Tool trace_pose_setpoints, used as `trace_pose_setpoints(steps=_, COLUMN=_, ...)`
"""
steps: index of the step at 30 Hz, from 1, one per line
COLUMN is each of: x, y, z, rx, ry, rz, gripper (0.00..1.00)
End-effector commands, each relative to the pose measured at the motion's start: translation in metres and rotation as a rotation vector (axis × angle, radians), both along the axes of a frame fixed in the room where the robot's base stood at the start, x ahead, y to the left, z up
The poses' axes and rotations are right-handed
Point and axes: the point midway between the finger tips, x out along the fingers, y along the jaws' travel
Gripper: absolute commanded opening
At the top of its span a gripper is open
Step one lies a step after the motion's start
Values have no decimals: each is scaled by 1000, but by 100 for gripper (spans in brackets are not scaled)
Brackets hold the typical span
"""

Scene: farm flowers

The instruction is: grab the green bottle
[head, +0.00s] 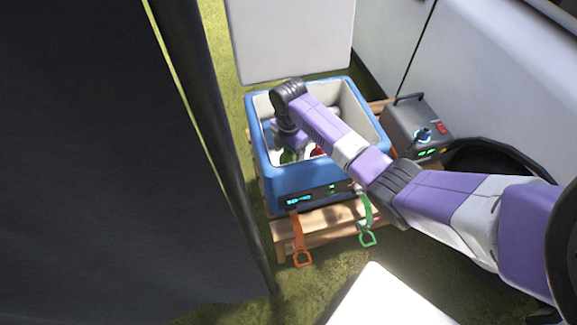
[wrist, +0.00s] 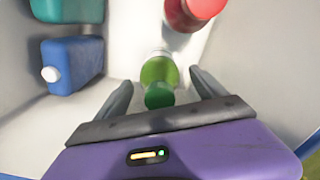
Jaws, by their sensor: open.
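The green bottle (wrist: 158,72) lies or stands inside the cooler, with its darker green cap (wrist: 159,96) toward my gripper in the wrist view. My gripper (wrist: 160,84) is open, with one finger on each side of the bottle's cap end. I cannot tell whether the fingers touch it. In the head view a bit of green (head: 288,156) shows below my gripper, largely hidden by my arm. The blue cooler (head: 262,165) is open at the top, and my arm reaches down into it.
In the cooler are a red bottle (wrist: 190,12), a blue container (wrist: 72,66) with a white cap and a teal container (wrist: 66,8). The cooler stands on a wooden pallet (head: 300,240). A grey box (head: 417,122) sits to its right, and a dark panel (head: 90,150) fills the left.

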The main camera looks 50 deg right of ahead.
Motion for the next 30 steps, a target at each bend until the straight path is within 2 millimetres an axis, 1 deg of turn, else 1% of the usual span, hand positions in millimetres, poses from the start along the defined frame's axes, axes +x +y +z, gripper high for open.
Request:
trace_pose_setpoints(steps=2, x=0, y=0, z=-4, rx=0, ry=-1, rz=0, gripper=81)
trace_pose_setpoints(steps=8, x=0, y=0, z=-4, rx=0, ry=-1, rz=0, gripper=81)
trace_pose_setpoints(steps=11, x=0, y=0, z=-4, rx=0, ry=-1, rz=0, gripper=63)
trace_pose_setpoints(steps=12, x=0, y=0, z=-4, rx=0, ry=-1, rz=0, gripper=55)
trace_pose_setpoints(steps=14, x=0, y=0, z=-4, rx=0, ry=-1, rz=0, gripper=43)
trace_pose_setpoints(steps=18, x=0, y=0, z=-4, rx=0, ry=-1, rz=0, gripper=16)
trace_pose_setpoints(steps=20, x=0, y=0, z=-4, rx=0, ry=-1, rz=0, gripper=4)
trace_pose_setpoints(steps=21, x=0, y=0, z=-4, rx=0, ry=-1, rz=0, gripper=0)
trace_pose_setpoints(steps=30, x=0, y=0, z=-3, rx=0, ry=-2, rz=0, gripper=0)
